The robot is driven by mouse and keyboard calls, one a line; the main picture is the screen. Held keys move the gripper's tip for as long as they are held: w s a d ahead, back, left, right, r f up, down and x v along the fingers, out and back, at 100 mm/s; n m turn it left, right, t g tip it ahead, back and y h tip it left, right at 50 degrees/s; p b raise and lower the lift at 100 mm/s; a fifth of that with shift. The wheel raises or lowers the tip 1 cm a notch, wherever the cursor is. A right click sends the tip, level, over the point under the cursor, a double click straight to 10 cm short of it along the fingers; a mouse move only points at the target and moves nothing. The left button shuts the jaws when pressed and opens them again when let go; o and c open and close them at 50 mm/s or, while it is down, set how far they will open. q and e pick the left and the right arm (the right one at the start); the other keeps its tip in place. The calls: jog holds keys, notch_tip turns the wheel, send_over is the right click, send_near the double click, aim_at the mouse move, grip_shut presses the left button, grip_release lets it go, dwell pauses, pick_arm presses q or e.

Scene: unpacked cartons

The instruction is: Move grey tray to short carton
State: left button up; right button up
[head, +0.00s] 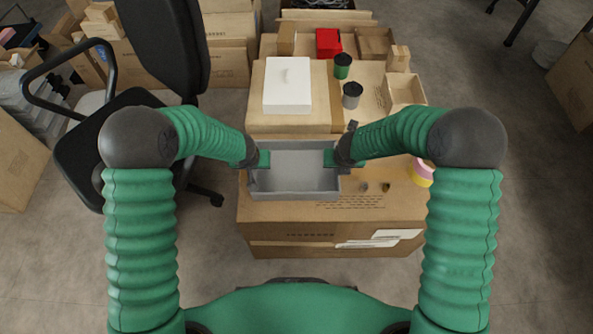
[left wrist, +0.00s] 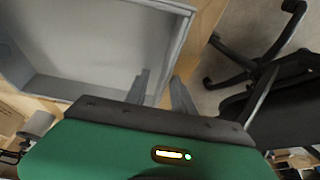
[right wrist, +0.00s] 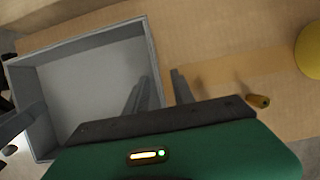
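The grey tray (head: 295,196) is an open, empty rectangular tray resting on the front part of a large cardboard carton (head: 330,213). It also shows in the left wrist view (left wrist: 55,88) and the right wrist view (right wrist: 80,43). My left gripper (head: 262,160) is at the tray's left wall, its fingers (left wrist: 162,78) apart on either side of that wall. My right gripper (head: 334,158) is at the right wall, its fingers (right wrist: 157,78) apart around it with a visible gap. I cannot tell which carton is the short one.
A raised carton (head: 255,112) carrying a white lidded box (head: 287,88) stands just behind the tray. Green (head: 342,66) and grey (head: 351,96) canisters, a red box (head: 328,42) and an open small box (head: 405,90) lie behind right. A yellow-pink round object (head: 421,174) is right. An office chair (head: 150,70) stands left.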

pick_arm(q)
jog(key=shift+w+a+f, duration=0.1)
jog(key=shift+f, duration=0.2)
pick_arm(e)
jog(key=shift+w+a+f, duration=0.1)
jog(key=shift+f, duration=0.15)
pick_arm(q)
jog(key=shift+a, duration=0.15)
pick_arm(e)
jog(key=shift+a, duration=0.15)
pick_arm(q)
grip_shut()
pick_arm(e)
grip_shut()
dwell(0.5)
